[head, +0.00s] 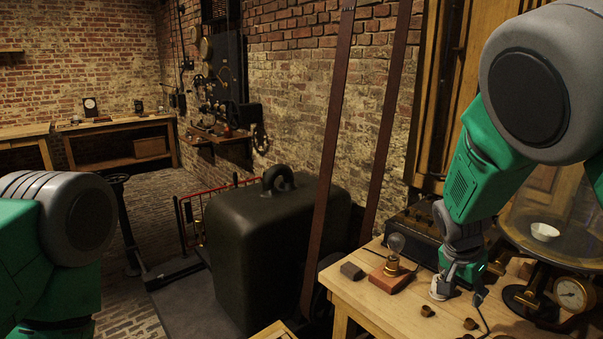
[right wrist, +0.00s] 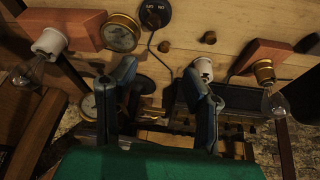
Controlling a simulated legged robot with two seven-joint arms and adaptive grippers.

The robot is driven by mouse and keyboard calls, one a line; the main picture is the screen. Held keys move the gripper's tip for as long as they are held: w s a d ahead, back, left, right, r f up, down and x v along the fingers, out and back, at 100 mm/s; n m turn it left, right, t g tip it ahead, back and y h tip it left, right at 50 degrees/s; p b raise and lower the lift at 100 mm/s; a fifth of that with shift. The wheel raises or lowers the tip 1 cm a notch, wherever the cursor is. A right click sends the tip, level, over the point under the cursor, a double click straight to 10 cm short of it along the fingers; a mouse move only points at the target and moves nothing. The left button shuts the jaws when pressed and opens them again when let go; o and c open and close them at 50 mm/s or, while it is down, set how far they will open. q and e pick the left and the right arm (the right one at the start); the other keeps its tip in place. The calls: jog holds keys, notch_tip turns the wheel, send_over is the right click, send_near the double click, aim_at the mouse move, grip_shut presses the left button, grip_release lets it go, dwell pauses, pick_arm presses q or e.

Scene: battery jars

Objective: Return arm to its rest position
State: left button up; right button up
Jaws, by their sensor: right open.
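My right gripper (head: 462,287) hangs over the wooden bench (head: 355,294) at the right of the head view. In the right wrist view its two dark blue fingers (right wrist: 160,68) stand apart, with nothing held between them. A white fitting (head: 438,289) is close beside the gripper; in the right wrist view a white socket (right wrist: 203,68) shows near the right-hand finger's tip. I cannot tell whether they touch. My left arm shows at the left edge of the head view, its gripper out of the picture.
A bulb in a brass holder (head: 392,266) stands on a reddish block, left of the gripper. A dark box (head: 415,232) lies behind it. A gauge (head: 570,294) and a glass-like dish with a white cup (head: 544,231) are at right. A large dark weight (head: 270,250) stands left of the bench.

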jog(key=s+d+f+n+y+b, duration=0.1)
jog(key=s+d+f+n+b, duration=0.1)
jog(key=s+f, duration=0.55)
jog(key=s+d+f+n+b, duration=0.1)
jog(key=s+f+n+b, duration=0.3)
jog(key=f, duration=0.7)
pick_arm(q)
notch_tip(320, 180, down, 9)
jog(key=d+b, duration=0.1)
jog(key=b, duration=0.1)
jog(key=shift+r+b, duration=0.2)
jog(key=shift+b, duration=0.1)
pick_arm(e)
jog(key=s+a+f+n+y, duration=0.1)
jog(key=s+f, duration=0.3)
jog(key=s, duration=0.4)
jog(key=s+a+f+n+y, duration=0.1)
jog(key=s+a+f+n, duration=0.2)
jog(key=s, duration=0.5)
jog(key=s+a+f+n+g, duration=0.1)
jog(key=s+a+f+n, duration=0.1)
jog(key=s+f, duration=0.3)
jog(key=shift+s+a+y, duration=0.4)
jog(key=shift+s+a, duration=0.15)
jog(key=shift+s, duration=1)
